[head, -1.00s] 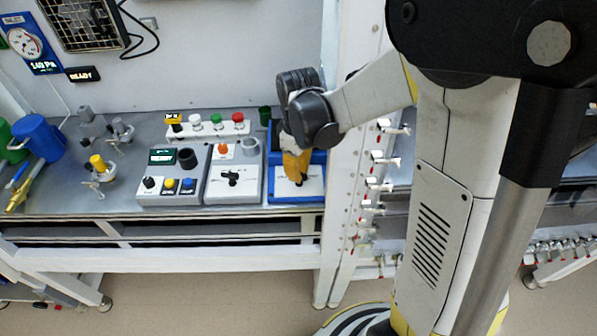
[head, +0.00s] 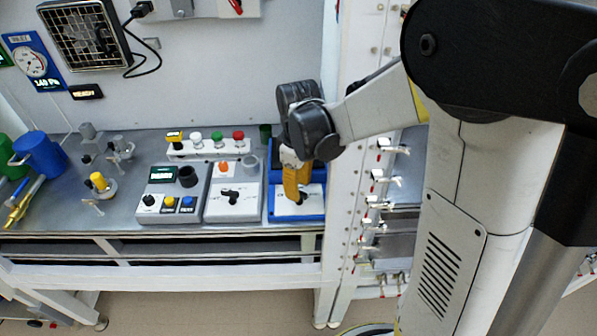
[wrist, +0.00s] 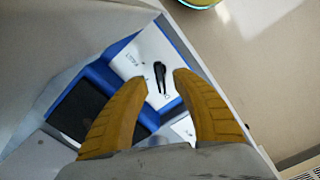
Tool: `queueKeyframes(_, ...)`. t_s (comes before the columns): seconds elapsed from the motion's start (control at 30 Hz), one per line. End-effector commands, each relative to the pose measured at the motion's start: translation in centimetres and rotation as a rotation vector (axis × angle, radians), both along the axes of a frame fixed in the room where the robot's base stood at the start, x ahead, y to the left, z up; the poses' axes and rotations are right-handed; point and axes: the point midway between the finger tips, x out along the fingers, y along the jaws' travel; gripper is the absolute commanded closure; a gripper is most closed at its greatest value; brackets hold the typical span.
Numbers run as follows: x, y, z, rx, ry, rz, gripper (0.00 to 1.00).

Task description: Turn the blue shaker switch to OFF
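The blue shaker (head: 312,217) stands at the right end of the bench, against the white post. Its white front plate (wrist: 140,58) carries a black switch knob (wrist: 160,76), seen in the wrist view just beyond and between my fingertips. My gripper (head: 299,200) points down over this plate. In the wrist view its yellow fingers (wrist: 154,80) are spread apart with nothing between them. The knob appears apart from both fingers. The plate's lettering is too small to read surely. In the head view my fingers partly hide the knob.
A grey unit with a similar black knob (head: 234,195) stands directly left of the blue shaker. Left of that is a unit with several buttons (head: 172,203). A white post (head: 345,200) rises close on the right. A blue jug (head: 41,154) stands far left.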

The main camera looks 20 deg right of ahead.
Motion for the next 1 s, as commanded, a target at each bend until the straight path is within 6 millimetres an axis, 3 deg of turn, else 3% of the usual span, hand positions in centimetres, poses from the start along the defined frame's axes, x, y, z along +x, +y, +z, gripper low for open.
queueKeyframes(0.2, -0.1, 0.0, 5.0, 0.000, 0.000, 0.000, 0.68)
queueKeyframes(0.43, 0.0, 0.0, 9.1, 0.000, 0.000, 0.000, 0.68)
queueKeyframes(0.6, -0.1, 0.0, 10.2, 0.000, 0.000, 0.000, 0.68)
queueKeyframes(1.0, 0.0, 0.0, 10.3, 0.000, 0.000, 0.000, 0.68)
